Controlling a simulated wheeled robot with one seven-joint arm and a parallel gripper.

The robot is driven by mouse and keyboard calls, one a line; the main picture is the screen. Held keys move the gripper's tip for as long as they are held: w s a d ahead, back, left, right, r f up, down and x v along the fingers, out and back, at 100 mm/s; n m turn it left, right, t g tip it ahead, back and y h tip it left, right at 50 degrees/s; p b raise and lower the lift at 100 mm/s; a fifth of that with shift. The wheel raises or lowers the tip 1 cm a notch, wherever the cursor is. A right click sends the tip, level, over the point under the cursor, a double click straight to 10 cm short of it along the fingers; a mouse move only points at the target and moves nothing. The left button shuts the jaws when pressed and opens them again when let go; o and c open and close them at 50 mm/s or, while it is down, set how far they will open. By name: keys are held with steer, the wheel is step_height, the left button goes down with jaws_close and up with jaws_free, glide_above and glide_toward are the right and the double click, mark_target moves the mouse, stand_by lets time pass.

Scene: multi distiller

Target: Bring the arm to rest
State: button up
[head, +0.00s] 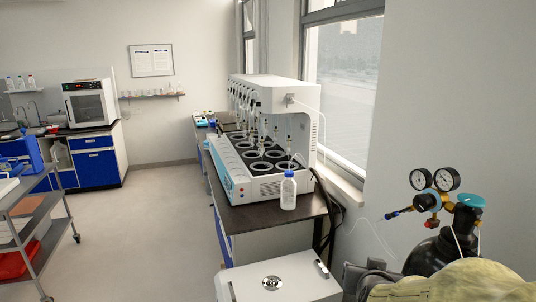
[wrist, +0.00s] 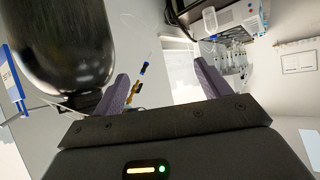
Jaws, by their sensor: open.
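My gripper (wrist: 160,90) shows in the wrist view with its two purple-grey fingers spread wide apart. Nothing is held between them. The wrist picture is strongly tilted. A large dark gas cylinder (wrist: 60,40) fills its upper left, close to the left finger. A brass fitting with a blue end (wrist: 143,72) shows beyond the gap between the fingers. I cannot clearly make out the gripper in the head view.
The gas cylinder (head: 435,254) with gauges (head: 434,180) stands at right in the head view. The multi distiller (head: 265,135) and a blue-capped bottle (head: 289,190) stand on the dark bench (head: 290,214). A white cabinet (head: 275,285) is in front. Floor (head: 150,220) is clear left of the bench.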

steer(key=s+a+f+n+g+y, duration=0.3)
steer(key=s+a+f+g, duration=0.4)
steer(key=s+f, duration=0.4)
steer(key=shift+f+n+g+y, duration=0.3)
steer(key=shift+f+n+g, duration=0.1)
steer(key=shift+f+g, duration=0.4)
steer(key=shift+d+r, duration=0.1)
